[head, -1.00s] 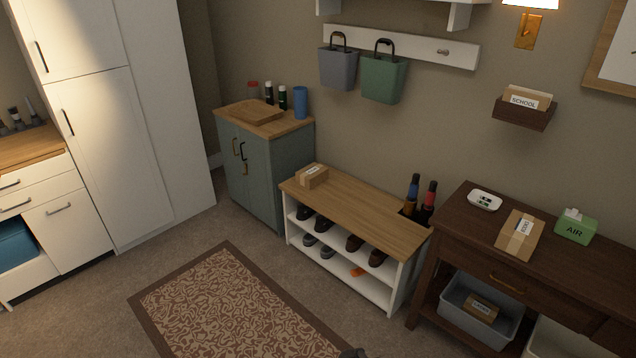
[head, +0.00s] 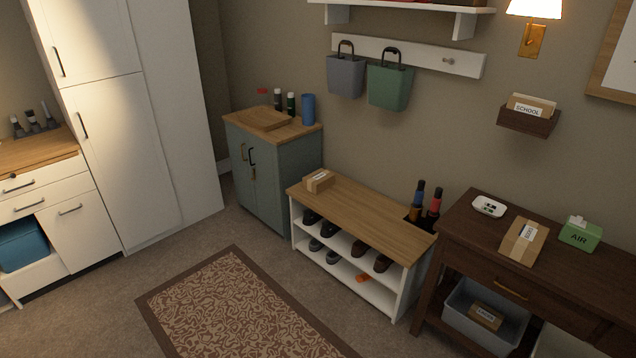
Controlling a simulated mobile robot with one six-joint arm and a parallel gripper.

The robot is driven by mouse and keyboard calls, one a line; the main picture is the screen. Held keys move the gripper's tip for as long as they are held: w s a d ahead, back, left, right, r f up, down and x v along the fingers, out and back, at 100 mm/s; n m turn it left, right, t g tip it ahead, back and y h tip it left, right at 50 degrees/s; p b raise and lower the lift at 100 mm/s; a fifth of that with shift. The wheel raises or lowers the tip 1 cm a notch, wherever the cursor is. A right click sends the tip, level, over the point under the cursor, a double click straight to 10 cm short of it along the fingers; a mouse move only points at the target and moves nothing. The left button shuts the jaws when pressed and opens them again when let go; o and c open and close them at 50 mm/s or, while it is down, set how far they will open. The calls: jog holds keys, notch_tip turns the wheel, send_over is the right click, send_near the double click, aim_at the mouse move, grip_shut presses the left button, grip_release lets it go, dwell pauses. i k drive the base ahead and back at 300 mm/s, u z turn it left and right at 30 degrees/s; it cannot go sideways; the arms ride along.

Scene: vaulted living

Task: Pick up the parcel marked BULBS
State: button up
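Three brown cardboard parcels with white labels are in the head view. One parcel (head: 319,181) sits on the left end of the wooden bench top (head: 365,212). A second parcel (head: 516,246) lies on the dark wooden table (head: 463,216) at the right. A third parcel (head: 485,316) is in a grey bin (head: 455,325) under that table. The labels are too small to read, so I cannot tell which is marked BULBS. My gripper is not in view.
Shoes fill the bench's shelves, and bottles (head: 418,195) stand at its right end. A white dish (head: 489,207) and a green AIR box (head: 580,234) share the dark table. A green cabinet (head: 283,180) stands left of the bench. Carpet and a patterned rug (head: 235,310) lie in front.

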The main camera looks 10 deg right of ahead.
aim_at(317, 182)
jog(key=u, duration=0.35)
jog(key=i, duration=0.5)
jog(key=u, duration=0.65)
jog(key=i, duration=0.75)
jog(key=u, duration=0.5)
jog(key=i, duration=1.55)
jog(key=z, duration=0.55)
jog(key=i, duration=0.65)
jog(key=z, duration=0.65)
jog(key=i, duration=0.5)
jog(key=z, duration=0.3)
